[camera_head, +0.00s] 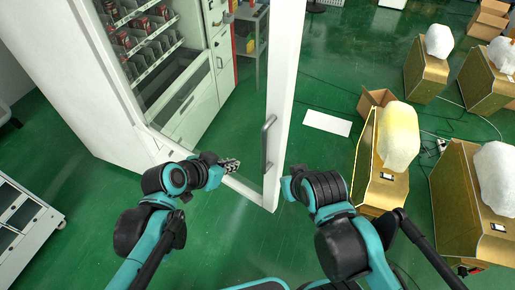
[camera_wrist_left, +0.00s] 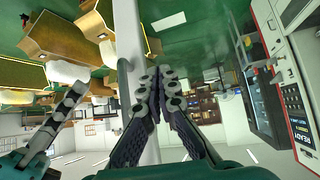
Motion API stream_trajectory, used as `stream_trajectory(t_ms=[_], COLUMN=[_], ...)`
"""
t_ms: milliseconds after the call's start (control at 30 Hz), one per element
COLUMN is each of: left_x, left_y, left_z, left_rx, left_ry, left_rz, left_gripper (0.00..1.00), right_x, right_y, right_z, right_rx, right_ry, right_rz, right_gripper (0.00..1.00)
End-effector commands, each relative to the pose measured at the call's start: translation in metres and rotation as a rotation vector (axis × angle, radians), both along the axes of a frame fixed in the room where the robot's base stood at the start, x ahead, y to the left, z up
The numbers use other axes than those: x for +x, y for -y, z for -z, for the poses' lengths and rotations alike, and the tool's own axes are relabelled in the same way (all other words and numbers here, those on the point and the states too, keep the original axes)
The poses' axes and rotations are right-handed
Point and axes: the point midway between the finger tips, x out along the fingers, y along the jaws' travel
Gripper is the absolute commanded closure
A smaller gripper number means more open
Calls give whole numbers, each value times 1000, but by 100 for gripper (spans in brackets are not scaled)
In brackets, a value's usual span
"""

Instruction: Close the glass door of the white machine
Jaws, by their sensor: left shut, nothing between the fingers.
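The white machine (camera_head: 95,80) stands at the left in the head view. Its glass door stands open toward me, with a white frame (camera_head: 284,90) and a grey vertical handle (camera_head: 267,145). My left gripper (camera_head: 232,166) is shut and empty, left of the handle and near the door's lower frame. In the left wrist view its fingers (camera_wrist_left: 160,85) meet in front of the white door post (camera_wrist_left: 130,40). I cannot tell whether they touch it. My right wrist is beside the door's free edge; in the left wrist view a dark finger-like part (camera_wrist_left: 62,118) shows, its opening unclear.
Shelves with dark red packages (camera_head: 130,40) show inside the machine. Several gold boxes with pale bags (camera_head: 398,135) stand on the green floor at the right. A white sheet (camera_head: 327,122) lies on the floor. A white cart (camera_head: 25,220) is at the lower left.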

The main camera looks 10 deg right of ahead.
Motion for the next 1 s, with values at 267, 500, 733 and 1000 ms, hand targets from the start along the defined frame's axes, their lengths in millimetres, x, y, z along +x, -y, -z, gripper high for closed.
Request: stream_trajectory(t_ms=[267, 500, 733, 1000], left_x=[23, 48, 69, 74], left_y=[26, 54, 76, 82], left_z=[36, 69, 66, 65], left_rx=[1, 1, 1, 1], left_ry=[-1, -1, -1, -1], left_rz=[1, 0, -1, -3], left_gripper=[100, 100, 100, 100], right_x=[0, 0, 0, 0], right_y=[0, 0, 0, 0], right_z=[21, 36, 39, 39], right_rx=[0, 0, 0, 0], right_ry=[0, 0, 0, 0], right_rz=[0, 0, 0, 0], right_gripper=[100, 100, 100, 100])
